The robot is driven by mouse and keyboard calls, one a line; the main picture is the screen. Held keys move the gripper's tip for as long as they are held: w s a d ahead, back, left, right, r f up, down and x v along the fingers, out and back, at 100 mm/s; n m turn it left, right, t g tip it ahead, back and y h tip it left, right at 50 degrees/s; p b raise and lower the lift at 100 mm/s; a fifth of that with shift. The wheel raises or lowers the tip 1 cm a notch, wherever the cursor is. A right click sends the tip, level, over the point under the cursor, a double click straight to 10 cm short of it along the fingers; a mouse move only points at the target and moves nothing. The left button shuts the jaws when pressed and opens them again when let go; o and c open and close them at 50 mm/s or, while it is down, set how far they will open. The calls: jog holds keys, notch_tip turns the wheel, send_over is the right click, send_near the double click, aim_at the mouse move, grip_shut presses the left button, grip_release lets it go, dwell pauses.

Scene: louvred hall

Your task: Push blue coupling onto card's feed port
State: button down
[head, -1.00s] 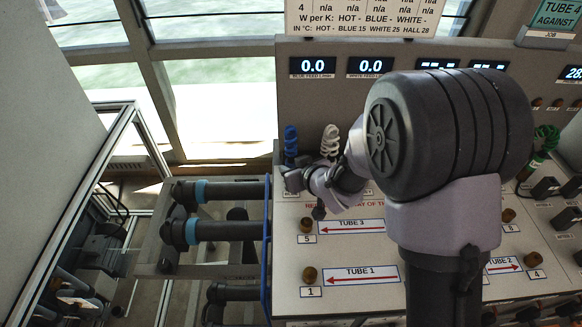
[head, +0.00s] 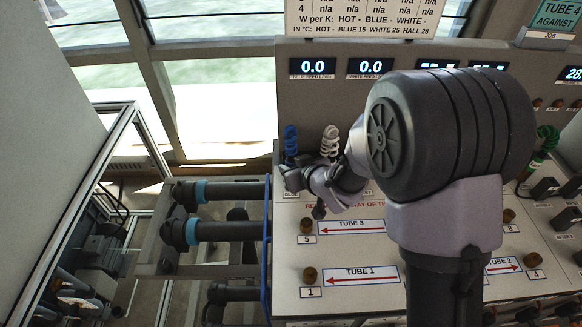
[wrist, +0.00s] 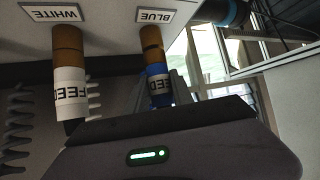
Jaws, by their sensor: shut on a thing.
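The blue coupling (wrist: 157,85), marked FEED, is in line with the brass stub (wrist: 152,42) by the BLUE label in the wrist view and meets its end; I cannot tell how firmly it sits. My gripper (wrist: 160,103) is shut on it, the fingers partly hidden behind the wrist housing. In the head view my gripper (head: 291,180) is at the panel's left end, below the blue coiled hose (head: 291,140). The job card (head: 562,15) at top right reads TUBE 4 AGAINST, its lower part unclear. Port 4 (head: 534,259) is a brass stub at the panel's right.
A white coupling (wrist: 69,88) sits on the stub by the WHITE label, close beside my gripper. Port 5 (head: 306,226), port 1 (head: 310,275) and port 8 (head: 508,216) stand up from the panel. Dark pipes (head: 230,231) lie left of it. My arm hides the panel's middle.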

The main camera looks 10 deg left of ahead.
aim_at(291, 161)
notch_tip(291, 161, up, 7)
jog(key=p, duration=0.4)
jog(key=shift+f+p, duration=0.1)
jog(key=shift+p, duration=0.3)
jog(key=shift+f, duration=0.2)
